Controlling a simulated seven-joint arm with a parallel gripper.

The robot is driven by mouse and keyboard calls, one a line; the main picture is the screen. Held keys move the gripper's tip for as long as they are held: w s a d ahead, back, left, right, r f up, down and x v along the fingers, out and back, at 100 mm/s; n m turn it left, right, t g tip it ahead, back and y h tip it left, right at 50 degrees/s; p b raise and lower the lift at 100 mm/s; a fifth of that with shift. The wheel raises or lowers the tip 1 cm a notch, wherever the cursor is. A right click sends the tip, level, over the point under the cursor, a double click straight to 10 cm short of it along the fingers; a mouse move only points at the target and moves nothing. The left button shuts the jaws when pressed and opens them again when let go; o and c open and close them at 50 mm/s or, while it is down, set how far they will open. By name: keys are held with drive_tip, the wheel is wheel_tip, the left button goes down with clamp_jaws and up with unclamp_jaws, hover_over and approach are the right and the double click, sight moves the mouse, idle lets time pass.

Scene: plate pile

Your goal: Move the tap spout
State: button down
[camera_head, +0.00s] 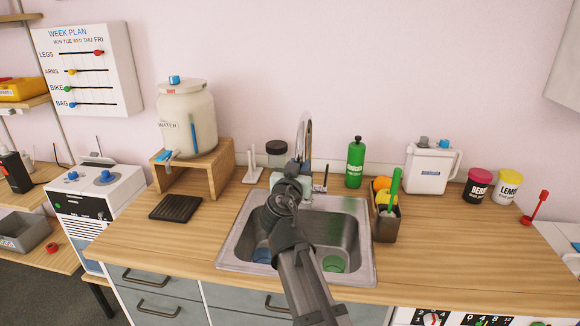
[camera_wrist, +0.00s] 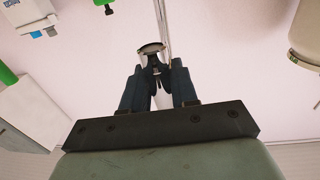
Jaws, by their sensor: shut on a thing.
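The chrome tap spout (camera_head: 308,130) rises in an arch behind the sink, and its lower part is hidden behind my arm in the head view. My gripper (camera_wrist: 156,68) shows in the wrist view with its dark fingers closed in around the metal spout end (camera_wrist: 151,48). In the head view my arm reaches over the sink towards the tap and hides the fingertips. The steel sink (camera_head: 366,240) lies below my arm, with a blue thing (camera_head: 262,256) and a green thing (camera_head: 333,264) inside.
A dark-lidded jar (camera_head: 276,155) and a white upright holder (camera_head: 253,168) stand left of the tap.

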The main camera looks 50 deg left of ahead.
drive_tip(key=shift+w+d, duration=0.25)
drive_tip(key=shift+d, duration=0.05)
drive_tip(key=c, duration=1)
unclamp_jaws()
drive_tip(key=v, duration=1.3)
drive_tip(key=shift+s+d, duration=0.2)
drive_tip(key=shift+s, duration=0.15)
